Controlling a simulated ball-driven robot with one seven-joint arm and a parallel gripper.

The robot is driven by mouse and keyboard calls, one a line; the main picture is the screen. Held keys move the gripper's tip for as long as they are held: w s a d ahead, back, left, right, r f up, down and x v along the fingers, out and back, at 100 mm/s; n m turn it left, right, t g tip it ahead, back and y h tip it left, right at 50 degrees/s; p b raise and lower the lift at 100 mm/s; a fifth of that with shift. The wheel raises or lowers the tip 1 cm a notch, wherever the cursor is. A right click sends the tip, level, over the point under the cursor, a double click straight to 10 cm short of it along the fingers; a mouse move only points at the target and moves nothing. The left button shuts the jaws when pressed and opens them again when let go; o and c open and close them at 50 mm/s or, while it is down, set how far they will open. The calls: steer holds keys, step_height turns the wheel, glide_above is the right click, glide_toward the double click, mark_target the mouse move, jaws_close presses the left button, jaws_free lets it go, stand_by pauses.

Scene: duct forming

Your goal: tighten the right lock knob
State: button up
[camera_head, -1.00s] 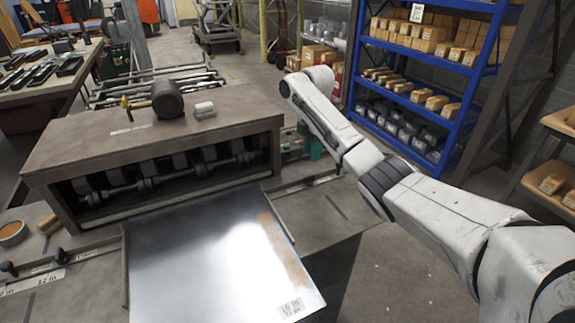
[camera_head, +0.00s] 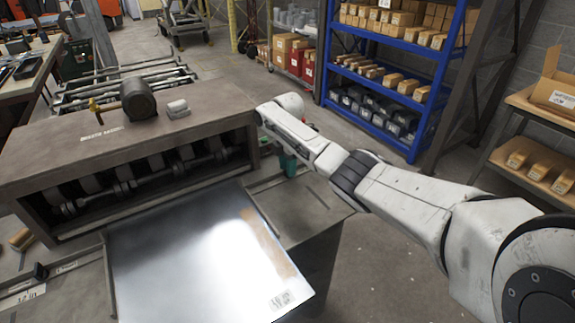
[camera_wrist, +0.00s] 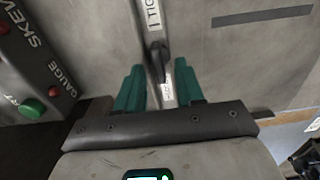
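The right lock knob (camera_wrist: 158,50) is a dark lever-like knob on a pale slotted strip, seen in the wrist view. My gripper (camera_wrist: 160,76) has two teal fingers, spread apart on either side of the strip. The knob lies just beyond the fingertips, roughly centred between them, and neither finger visibly touches it. In the head view my gripper (camera_head: 288,164) shows as a small teal patch at the right end of the machine; the knob is hidden there behind my arm and gripper.
A shiny metal sheet (camera_head: 195,262) lies before the roller machine (camera_head: 60,150). A mallet (camera_head: 138,99) and a grey block (camera_head: 178,108) rest on its top. A panel with a green button (camera_wrist: 32,108) is left of my gripper. A blue shelf (camera_head: 415,75) stands behind.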

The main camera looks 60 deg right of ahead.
steer(key=shift+f, duration=0.1)
jaws_close()
stand_by(0.3)
stand_by(0.4)
steer(key=m, duration=0.4)
steer(key=shift+w+d, duration=0.1)
steer(key=m, duration=0.4)
steer(key=shift+w+d+m, duration=0.1)
steer(key=shift+d+m, duration=0.05)
steer(key=shift+m, duration=0.15)
steer(key=m, duration=0.4)
steer(key=shift+d, duration=0.1)
steer(key=m+b, duration=0.1)
steer(key=m, duration=0.4)
steer(key=shift+d, duration=0.2)
